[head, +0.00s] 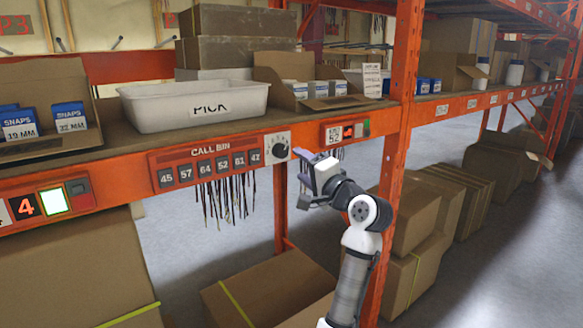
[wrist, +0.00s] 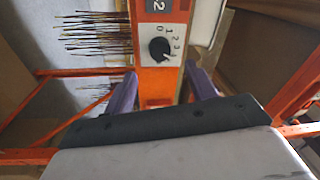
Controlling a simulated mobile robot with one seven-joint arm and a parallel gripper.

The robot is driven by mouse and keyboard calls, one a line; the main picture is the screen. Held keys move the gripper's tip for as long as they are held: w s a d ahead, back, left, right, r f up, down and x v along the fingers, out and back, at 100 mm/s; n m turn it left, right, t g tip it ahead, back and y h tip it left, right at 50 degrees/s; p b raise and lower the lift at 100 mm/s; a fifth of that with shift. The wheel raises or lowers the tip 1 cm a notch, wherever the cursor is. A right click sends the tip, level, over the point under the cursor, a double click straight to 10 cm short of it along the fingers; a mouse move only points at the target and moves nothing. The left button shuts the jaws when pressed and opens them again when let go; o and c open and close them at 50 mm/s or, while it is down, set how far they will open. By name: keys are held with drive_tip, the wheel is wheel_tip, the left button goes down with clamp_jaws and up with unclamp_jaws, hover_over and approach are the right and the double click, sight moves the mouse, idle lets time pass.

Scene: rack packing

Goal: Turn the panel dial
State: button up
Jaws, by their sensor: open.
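The panel dial is a black round knob (head: 281,150) on a white plate at the right end of the orange call bin panel (head: 205,152). In the wrist view the knob (wrist: 158,48) is ahead of the fingers, with the numbers 0 to 3 on its plate. A small light mark shows on the knob; I cannot tell surely which number it points to. My gripper (head: 308,170) is just right of and below the dial in the head view. In the wrist view its two purple fingers (wrist: 161,88) are apart, with nothing between them, and do not touch the knob.
Number tiles run left of the dial, with dark cords (head: 228,197) hanging below. A white pick bin (head: 195,104) and open cartons stand on the shelf above. An orange upright (head: 396,150) is close right of my gripper. Boxes (head: 265,290) lie below.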

drive_tip(key=b+v, duration=0.1)
drive_tip(key=v, duration=0.5)
drive_tip(key=shift+s+r, duration=0.1)
